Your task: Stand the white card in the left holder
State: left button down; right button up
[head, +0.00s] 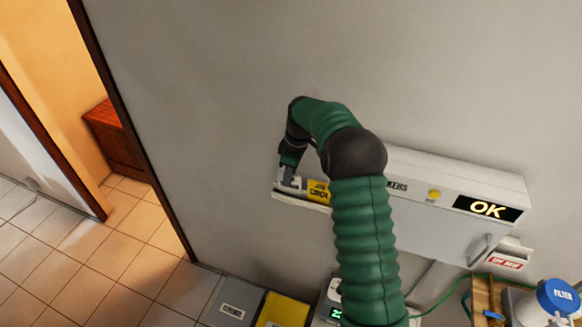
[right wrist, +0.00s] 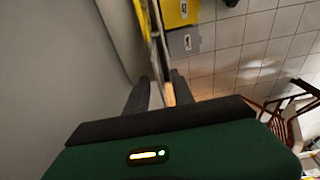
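My right gripper (head: 289,181) is at the left end of a white wall-mounted box (head: 440,215), beside a yellow label (head: 318,191) whose lettering is partly hidden. In the right wrist view its two dark fingers (right wrist: 161,84) stand apart. A thin pale strip runs down toward the gap between them; I cannot tell whether it is a card edge or part of the box. No white card shows clearly as a separate thing. A left holder cannot be made out for certain; my right arm covers the middle of the box. My left gripper is out of view.
The box has a lit OK display (head: 486,209) and a yellow button (head: 434,193). A small white holder with red lettering (head: 506,262) is below its right end. A blue-capped filter canister (head: 559,299) and a yellow bin lid (head: 283,311) are lower down. The tiled floor at left is clear.

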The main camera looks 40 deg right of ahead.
notch_tip(320, 180, up, 16)
jog(key=s+d+b, duration=0.1)
jog(key=s+b, duration=0.1)
jog(key=b, duration=0.1)
jog(key=a+f+m+b, duration=0.2)
jog(key=a+f+b, duration=0.5)
jog(key=a+f, duration=0.9)
jog(key=s+a+f+m+b, duration=0.1)
jog(key=s+a+f+b, duration=0.2)
jog(key=s+a+f, duration=0.2)
jog(key=s+a+f+m+t+b, duration=0.1)
jog(key=s+a+f, duration=0.5)
jog(key=s+f, duration=0.6)
jog(key=shift+a+f+m+h+b, duration=0.15)
jog(key=shift+f+m+h+b, duration=0.25)
jog(key=shift+f+m+b, duration=0.6)
jog(key=shift+r+n, duration=0.1)
jog(key=shift+n, duration=0.2)
jog(key=shift+s+a, duration=0.1)
jog(key=shift+a, duration=0.1)
